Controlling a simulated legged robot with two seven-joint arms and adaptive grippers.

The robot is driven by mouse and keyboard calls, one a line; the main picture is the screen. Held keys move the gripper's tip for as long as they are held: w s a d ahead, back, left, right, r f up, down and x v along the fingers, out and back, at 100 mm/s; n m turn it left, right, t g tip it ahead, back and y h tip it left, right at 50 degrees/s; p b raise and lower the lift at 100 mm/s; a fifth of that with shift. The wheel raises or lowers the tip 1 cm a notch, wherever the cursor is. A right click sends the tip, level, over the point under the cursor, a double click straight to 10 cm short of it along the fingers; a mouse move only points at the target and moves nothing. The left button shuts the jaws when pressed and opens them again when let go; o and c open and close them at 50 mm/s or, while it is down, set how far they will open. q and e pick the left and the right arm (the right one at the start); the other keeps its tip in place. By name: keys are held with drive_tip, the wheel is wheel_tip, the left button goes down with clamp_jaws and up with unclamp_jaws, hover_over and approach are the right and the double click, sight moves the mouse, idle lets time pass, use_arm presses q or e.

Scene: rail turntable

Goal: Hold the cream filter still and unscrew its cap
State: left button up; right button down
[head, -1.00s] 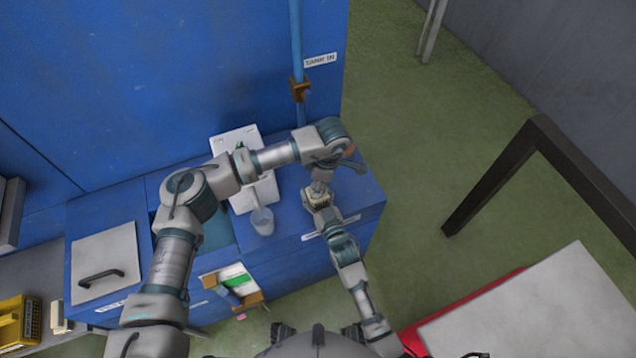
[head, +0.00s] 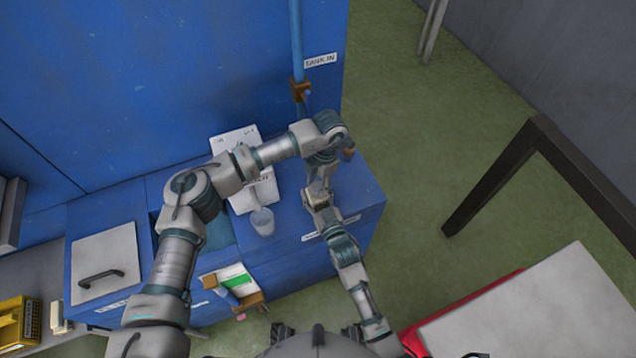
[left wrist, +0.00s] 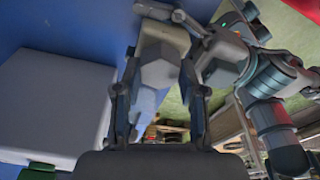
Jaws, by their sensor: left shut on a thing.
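The cream filter (left wrist: 168,32) shows at the top of the left wrist view, with its grey, faceted cap (left wrist: 157,75) towards me. My left gripper (left wrist: 159,92) has one finger on each side of the cap and is shut on it. In the head view my left gripper (head: 319,186) points down over the counter, and its wrist hides most of the filter. My right gripper (head: 319,200) comes up from below and meets it there. In the left wrist view the right gripper's fingers (left wrist: 198,45) lie against the filter body and appear shut on it.
A blue counter (head: 362,192) carries a clear cup (head: 262,221) and a white sheet (head: 231,143) left of the grippers. A blue pipe (head: 296,40) runs down behind. A small open box (head: 246,299) sits at the counter's front. A dark frame (head: 540,128) stands right, beyond open floor.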

use_arm(q)
drive_tip(key=n, duration=0.2)
drive_tip(key=shift+f+n, duration=0.1)
drive_tip(key=shift+n, duration=0.2)
drive_tip(key=o, duration=1.2)
drive_tip(key=shift+o, duration=0.7)
drive_tip(key=shift+r, duration=0.2)
drive_tip(key=shift+r, duration=1.9)
